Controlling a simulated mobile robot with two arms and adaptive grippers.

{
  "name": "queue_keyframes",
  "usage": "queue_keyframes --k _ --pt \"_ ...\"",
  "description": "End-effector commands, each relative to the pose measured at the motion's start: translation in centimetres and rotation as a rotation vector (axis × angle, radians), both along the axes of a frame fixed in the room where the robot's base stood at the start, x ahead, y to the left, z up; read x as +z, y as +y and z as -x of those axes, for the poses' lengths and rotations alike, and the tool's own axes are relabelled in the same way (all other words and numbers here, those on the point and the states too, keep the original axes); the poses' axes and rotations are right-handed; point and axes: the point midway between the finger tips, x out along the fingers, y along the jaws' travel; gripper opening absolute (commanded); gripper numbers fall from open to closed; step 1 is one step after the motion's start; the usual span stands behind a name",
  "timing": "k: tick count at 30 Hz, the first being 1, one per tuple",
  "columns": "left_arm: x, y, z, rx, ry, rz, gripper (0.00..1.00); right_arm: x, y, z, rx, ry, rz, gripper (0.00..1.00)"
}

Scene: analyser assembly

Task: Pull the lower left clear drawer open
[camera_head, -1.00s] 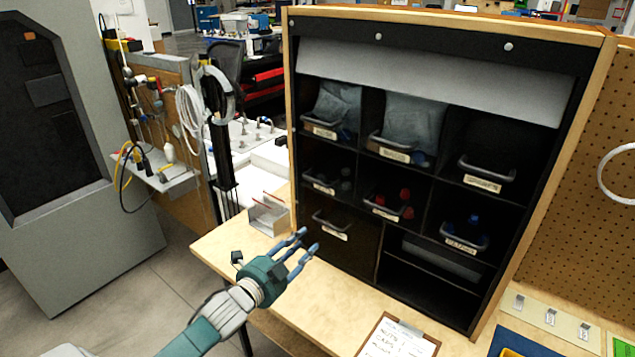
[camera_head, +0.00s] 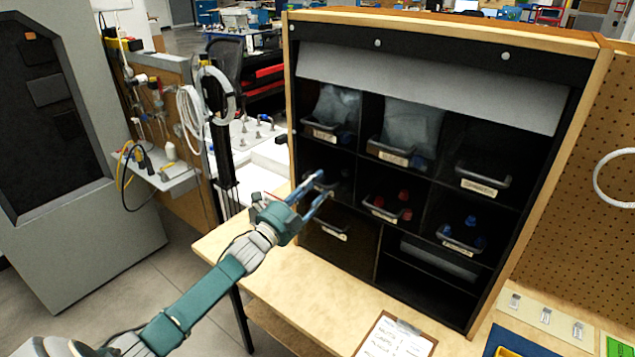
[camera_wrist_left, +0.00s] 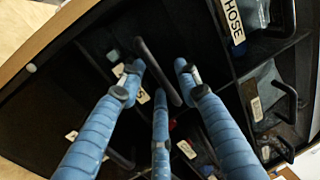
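The black cabinet holds clear drawers with dark bar handles and white labels. The left drawer of its middle row (camera_head: 342,184) is partly hidden by my left gripper (camera_head: 321,186). Below it is the bottom-left drawer (camera_head: 330,224), with its handle and label showing; it looks shut. My left gripper is open, with its blue fingers spread at the middle-row drawer's front. In the left wrist view, a dark bar handle (camera_wrist_left: 155,68) lies between the spread fingers (camera_wrist_left: 158,78). I cannot tell whether they touch it. My right gripper is not in view.
The cabinet's wooden left side (camera_head: 289,100) stands close to my left gripper. Other drawers hold bags and red or blue parts. A clipboard (camera_head: 395,338) lies on the wooden table (camera_head: 300,290) in front.

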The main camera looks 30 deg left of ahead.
Motion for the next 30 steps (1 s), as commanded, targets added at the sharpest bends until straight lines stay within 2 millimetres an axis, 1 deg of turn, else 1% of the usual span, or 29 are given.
queue_keyframes --k 3,11,14,15,16,17,25,30 --pt "0.14 -0.09 -0.62 -0.001 0.000 0.000 0.33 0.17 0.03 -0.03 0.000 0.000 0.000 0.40" --pt "0.09 -0.10 -0.71 0.000 0.000 0.000 0.33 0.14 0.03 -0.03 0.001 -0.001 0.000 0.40" --pt "0.09 -0.09 -0.70 0.000 0.001 0.001 0.15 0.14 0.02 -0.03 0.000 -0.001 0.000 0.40" --pt "0.09 -0.09 -0.70 0.000 0.001 0.001 0.07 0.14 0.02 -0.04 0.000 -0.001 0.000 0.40" --pt "0.09 -0.09 -0.69 0.000 0.001 0.001 0.01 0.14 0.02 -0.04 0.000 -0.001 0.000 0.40" --pt "0.09 -0.09 -0.69 0.000 0.001 0.001 0.00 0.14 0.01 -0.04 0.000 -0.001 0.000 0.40" --pt "0.08 -0.10 -0.61 0.000 0.001 0.001 0.00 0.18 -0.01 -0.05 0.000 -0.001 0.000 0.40" --pt "0.03 -0.02 0.03 0.000 0.003 0.001 0.00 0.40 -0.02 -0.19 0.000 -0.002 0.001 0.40"
